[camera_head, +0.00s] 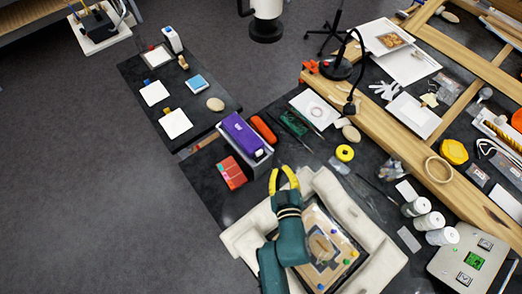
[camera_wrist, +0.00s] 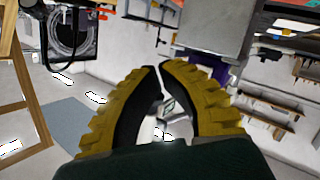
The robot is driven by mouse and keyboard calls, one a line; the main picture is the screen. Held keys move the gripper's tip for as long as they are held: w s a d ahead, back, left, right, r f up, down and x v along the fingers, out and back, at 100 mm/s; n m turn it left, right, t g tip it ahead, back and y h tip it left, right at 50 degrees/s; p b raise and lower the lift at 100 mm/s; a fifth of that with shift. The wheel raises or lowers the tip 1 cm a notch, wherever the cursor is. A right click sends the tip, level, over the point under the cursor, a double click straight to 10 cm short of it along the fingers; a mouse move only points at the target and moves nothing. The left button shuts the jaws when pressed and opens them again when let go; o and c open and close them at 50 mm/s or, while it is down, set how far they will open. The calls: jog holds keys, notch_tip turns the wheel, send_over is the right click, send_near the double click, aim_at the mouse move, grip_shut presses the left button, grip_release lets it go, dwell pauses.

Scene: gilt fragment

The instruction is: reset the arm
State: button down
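My teal arm reaches up from the bottom centre of the head view, over a padded tray. My gripper (camera_head: 279,170) has two yellow fingers, just above the padded tray's upper edge in the picture. In the wrist view my gripper (camera_wrist: 161,67) shows both fingers with dark inner pads. They lean toward each other, with a narrow gap at the tips and nothing held between them. The white padded tray (camera_head: 240,236) surrounds a framed panel (camera_head: 322,244) with a tan and brown pattern. My arm hides part of the panel and padding.
A purple box (camera_head: 241,132) and a red box (camera_head: 231,172) stand left of my gripper. A yellow tape ring (camera_head: 345,153) and white jars (camera_head: 416,207) are to the right. A black lamp (camera_head: 338,67) stands farther back. The floor at left is clear.

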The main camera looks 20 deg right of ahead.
dwell(0.4)
jog(key=w+a+r+t, duration=0.2)
jog(key=w+r, duration=0.1)
jog(key=r, duration=0.6)
jog(key=w+a+r+t, duration=0.1)
jog(key=w+r+t, duration=0.1)
jog(key=r, duration=0.8)
jog(key=w+a+r+t, duration=0.2)
jog(key=w+r, duration=0.1)
jog(key=r, duration=0.6)
jog(key=s+a+r+m+t+y, duration=0.1)
jog(key=s+a+r, duration=0.1)
jog(key=s+r, duration=0.35)
jog(key=s+a+r+m+y, duration=0.1)
jog(key=s+r, duration=0.1)
jog(key=r, duration=0.6)
jog(key=s+a+r+t+y, duration=0.1)
jog(key=s+a+r+y, duration=0.15)
jog(key=r, duration=0.35)
notch_tip(320, 180, up, 18)
jog(key=d+p, duration=0.1)
jog(key=p, duration=1.8)
jog(key=shift+r+m+h, duration=0.2)
jog(key=shift+m+h, duration=0.1)
jog(key=shift+h, duration=0.15)
